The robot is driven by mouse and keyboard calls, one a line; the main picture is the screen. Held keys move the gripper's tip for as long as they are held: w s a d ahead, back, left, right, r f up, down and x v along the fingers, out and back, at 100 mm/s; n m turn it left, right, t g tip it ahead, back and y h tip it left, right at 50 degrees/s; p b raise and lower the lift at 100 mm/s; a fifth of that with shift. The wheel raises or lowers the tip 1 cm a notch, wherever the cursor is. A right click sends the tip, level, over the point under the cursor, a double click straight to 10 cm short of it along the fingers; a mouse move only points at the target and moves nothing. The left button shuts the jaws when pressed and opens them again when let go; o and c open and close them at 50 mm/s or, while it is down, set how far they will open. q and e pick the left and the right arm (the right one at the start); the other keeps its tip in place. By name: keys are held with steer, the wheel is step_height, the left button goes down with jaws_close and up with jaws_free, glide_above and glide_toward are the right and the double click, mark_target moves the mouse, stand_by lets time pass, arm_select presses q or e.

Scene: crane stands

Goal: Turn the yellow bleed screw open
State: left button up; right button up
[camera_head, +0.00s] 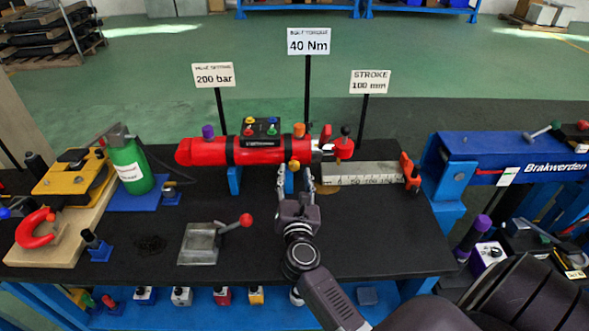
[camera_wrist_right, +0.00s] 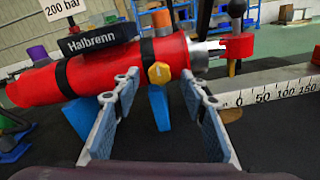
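The yellow bleed screw (camera_head: 294,165) is a small knob on the lower front side of the red cylinder (camera_head: 205,152). In the right wrist view the screw (camera_wrist_right: 159,74) is a yellow hexagonal head, facing me, just right of a black band. My right gripper (camera_head: 295,180) is open and empty, in front of the cylinder. In the right wrist view the fingertips of the gripper (camera_wrist_right: 161,82) stand to the left and right of the screw, with clear gaps on both sides. I cannot tell whether the tips reach past its head. My left gripper is not in view.
The cylinder rests on blue supports (camera_head: 235,180) on the black bench (camera_head: 340,245). A ruler (camera_head: 362,173) lies to the right. A grey block with a red-knobbed lever (camera_head: 200,243) stands left of my right arm. A green bottle (camera_head: 132,168) is farther left.

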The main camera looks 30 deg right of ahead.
steer(key=shift+x, duration=0.85)
jaws_close()
